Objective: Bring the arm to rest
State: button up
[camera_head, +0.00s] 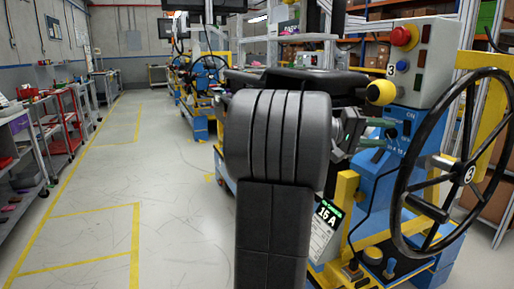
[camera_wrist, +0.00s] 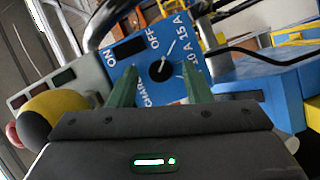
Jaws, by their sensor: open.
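My gripper (camera_head: 382,133) is at the right of the head view, in front of the blue panel (camera_head: 408,122) of the dashboard module. In the wrist view its two green fingers (camera_wrist: 158,70) stand apart with nothing held between them. Behind them the blue panel (camera_wrist: 125,50) shows ON, OFF, CHARGE and amp markings. A black rotary knob (camera_wrist: 160,69) on it shows between the fingertips. I cannot tell whether the fingers touch the knob. My dark arm covers the middle of the head view.
A black steering wheel (camera_head: 398,190) is right of my gripper. Above is a grey box (camera_head: 436,85) with a red button (camera_head: 401,36) and a yellow-black knob (camera_head: 381,92). A 15 A display (camera_head: 327,222) stands below. Open floor (camera_head: 180,190) lies left, beyond it red shelving (camera_head: 62,135).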

jog(key=m+y+p, duration=0.1)
jog(key=m, duration=0.1)
jog(key=r+m+t+y+p, duration=0.1)
jog(key=m, duration=0.2)
jog(key=shift+s+t+y, duration=0.15)
jog(key=shift+t+y, duration=0.15)
jog(key=m+t+y+p, duration=0.1)
jog(key=m, duration=0.1)
jog(key=shift+s+m, duration=0.1)
jog(key=shift+m, duration=0.2)
jog(key=shift+m+t+y+p, duration=0.3)
jog(key=shift+m+t+p, duration=0.1)
jog(key=shift+m, duration=0.2)
jog(key=shift+f, duration=0.1)
